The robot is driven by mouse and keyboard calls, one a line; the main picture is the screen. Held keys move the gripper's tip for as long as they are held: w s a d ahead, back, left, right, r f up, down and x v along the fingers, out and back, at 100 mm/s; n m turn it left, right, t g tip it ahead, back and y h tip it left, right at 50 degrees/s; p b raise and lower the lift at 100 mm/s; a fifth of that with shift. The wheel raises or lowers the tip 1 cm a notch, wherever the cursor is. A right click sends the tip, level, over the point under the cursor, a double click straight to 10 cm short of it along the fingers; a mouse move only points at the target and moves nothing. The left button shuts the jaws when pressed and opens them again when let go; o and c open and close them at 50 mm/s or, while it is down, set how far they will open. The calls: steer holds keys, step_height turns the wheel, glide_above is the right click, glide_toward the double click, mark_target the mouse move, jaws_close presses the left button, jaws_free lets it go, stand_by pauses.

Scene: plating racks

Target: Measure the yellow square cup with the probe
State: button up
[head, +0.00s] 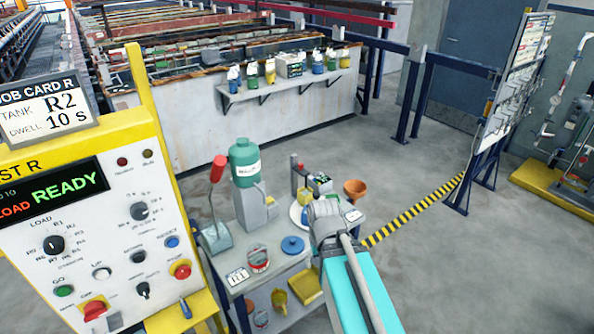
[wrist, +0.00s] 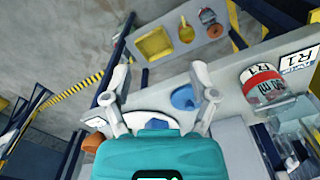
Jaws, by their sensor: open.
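A small yellow block-like thing, which may be the yellow square cup (head: 304,197), stands on the cart top beside a dark post (head: 294,172) and a small meter with a green display (head: 320,183). I cannot make out the probe itself. My gripper (head: 324,222) is over the cart's right part, just in front of them, and hides some of that area. In the wrist view my gripper (wrist: 159,73) is open, with nothing between its fingers. A white round plate (wrist: 150,117) lies beneath it. A yellow square container (wrist: 156,43) shows on the lower shelf, also in the head view (head: 305,286).
The cart also bears a green bottle (head: 244,162), a red-handled tool (head: 217,170), a blue lid (head: 292,245), a red-banded jar (head: 258,260) and an orange funnel (head: 355,188). A yellow scoop (head: 279,298) lies below. A control panel (head: 105,215) stands left.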

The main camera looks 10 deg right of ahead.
steer(key=shift+c, duration=0.2)
steer(key=shift+c, duration=1)
steer(key=shift+w+r, duration=0.2)
steer(key=shift+w, duration=0.15)
steer(key=shift+c, duration=1.2)
steer(key=shift+n+t+y, duration=0.4)
steer(key=shift+n+t, duration=0.1)
steer(key=w+r+p, duration=0.2)
steer(key=w, duration=0.1)
steer(key=w+r+p, duration=0.1)
steer(key=shift+w, duration=0.35)
jaws_close()
steer(key=w+d+r+n+t+y+p, duration=0.1)
steer(key=w+r+p, duration=0.5)
steer(key=w, duration=0.6)
steer(key=w+d+r+n+t+y+p, duration=0.2)
steer(key=w+r+t+p, duration=0.4)
steer(key=w+r, duration=0.5)
steer(key=shift+w+d+r+n, duration=0.3)
steer(key=shift+w+d+n, duration=0.3)
steer(key=shift+w+d, duration=0.5)
steer(key=shift+s, duration=0.1)
